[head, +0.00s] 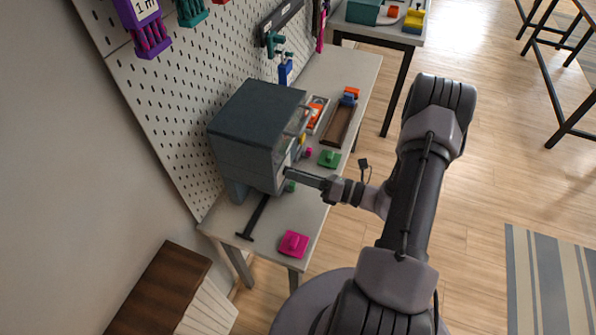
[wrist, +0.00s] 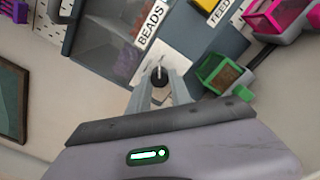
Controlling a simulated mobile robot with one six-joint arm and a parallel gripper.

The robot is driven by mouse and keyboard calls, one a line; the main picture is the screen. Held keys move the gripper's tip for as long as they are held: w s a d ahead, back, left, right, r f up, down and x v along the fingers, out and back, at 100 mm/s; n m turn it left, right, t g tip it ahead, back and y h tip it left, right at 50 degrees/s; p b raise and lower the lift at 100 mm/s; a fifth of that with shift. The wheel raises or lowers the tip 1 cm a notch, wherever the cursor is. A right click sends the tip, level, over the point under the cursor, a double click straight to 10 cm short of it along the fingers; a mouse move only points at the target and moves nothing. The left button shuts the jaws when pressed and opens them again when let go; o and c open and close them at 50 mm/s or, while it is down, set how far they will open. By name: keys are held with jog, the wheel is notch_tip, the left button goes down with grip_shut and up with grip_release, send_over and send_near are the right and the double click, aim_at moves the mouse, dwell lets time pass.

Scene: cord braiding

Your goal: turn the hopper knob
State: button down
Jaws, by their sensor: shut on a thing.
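The hopper (head: 255,115) is a dark grey box with a clear front, standing on the pale table against the pegboard. In the wrist view its front (wrist: 110,40) carries a white BEADS label. The small black hopper knob (wrist: 159,74) sits just below that label. My gripper (wrist: 160,82) is shut on the knob, with one finger on each side of it. In the head view my gripper (head: 288,173) reaches the hopper's front from the right; the knob cannot be made out there.
A brown tray (head: 337,126) lies farther back.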

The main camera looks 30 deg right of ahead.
jog(key=shift+m, duration=0.6)
jog(key=c, duration=1.2)
grip_release()
jog(key=shift+o, duration=0.2)
jog(key=p+v, duration=0.3)
jog(key=v, duration=1.4)
jog(key=shift+s, duration=0.2)
jog(key=shift+d, duration=0.1)
